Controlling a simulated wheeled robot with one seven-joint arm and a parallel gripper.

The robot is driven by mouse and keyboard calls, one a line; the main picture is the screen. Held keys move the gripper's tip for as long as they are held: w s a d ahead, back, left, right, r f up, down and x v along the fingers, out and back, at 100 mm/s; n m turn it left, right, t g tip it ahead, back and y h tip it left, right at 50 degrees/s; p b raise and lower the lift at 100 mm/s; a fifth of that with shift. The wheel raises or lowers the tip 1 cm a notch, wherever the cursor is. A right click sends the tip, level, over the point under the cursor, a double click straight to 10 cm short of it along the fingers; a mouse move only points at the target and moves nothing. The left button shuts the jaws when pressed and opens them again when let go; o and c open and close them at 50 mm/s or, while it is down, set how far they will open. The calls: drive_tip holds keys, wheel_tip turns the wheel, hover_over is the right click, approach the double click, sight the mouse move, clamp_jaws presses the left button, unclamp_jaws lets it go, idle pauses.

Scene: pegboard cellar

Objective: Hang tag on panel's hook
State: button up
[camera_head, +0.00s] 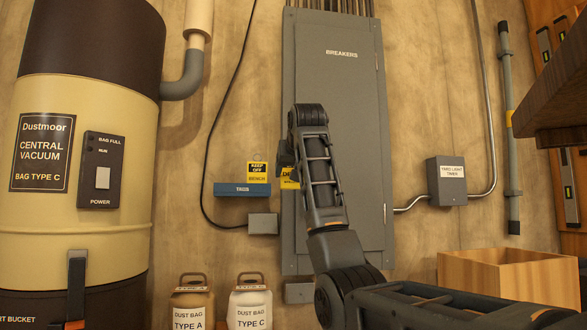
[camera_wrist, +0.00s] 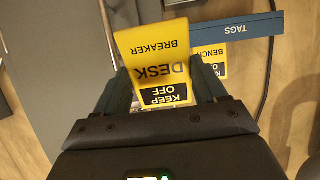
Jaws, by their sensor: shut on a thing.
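A yellow and black tag reading "KEEP OFF DESK BREAKER" (camera_wrist: 160,62) is between the fingers of my gripper (camera_wrist: 163,88), which is shut on it. In the head view a sliver of the tag (camera_head: 289,182) shows left of my arm, in front of the left edge of the grey breaker panel (camera_head: 355,110). My gripper (camera_head: 287,160) is mostly hidden behind my arm there. The panel door is closed. I cannot make out a hook on it; my arm covers part of the panel.
A blue "TAGS" rack (camera_head: 242,190), also in the wrist view (camera_wrist: 250,27), holds a "KEEP OFF BENCH" tag (camera_head: 258,172). A black cable hangs left of it.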

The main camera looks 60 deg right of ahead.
drive_tip(key=shift+w+d+f+p, duration=0.1)
drive_tip(key=shift+w+d+p, duration=0.4)
drive_tip(key=shift+w+d, duration=0.4)
drive_tip(key=shift+w+d+f+p, duration=0.1)
drive_tip(key=shift+w+d+p, duration=0.35)
drive_tip(key=shift+w+d, duration=0.4)
drive_tip(key=shift+w+d+f+p, duration=0.2)
drive_tip(key=shift+d+f+p, duration=0.2)
drive_tip(key=shift+d+p, duration=0.15)
drive_tip(key=shift+f, duration=0.1)
drive_tip(key=o, duration=1.2)
drive_tip(key=shift+c, duration=0.2)
drive_tip(key=shift+b+v, duration=0.65)
drive_tip(key=shift+v, duration=3.25)
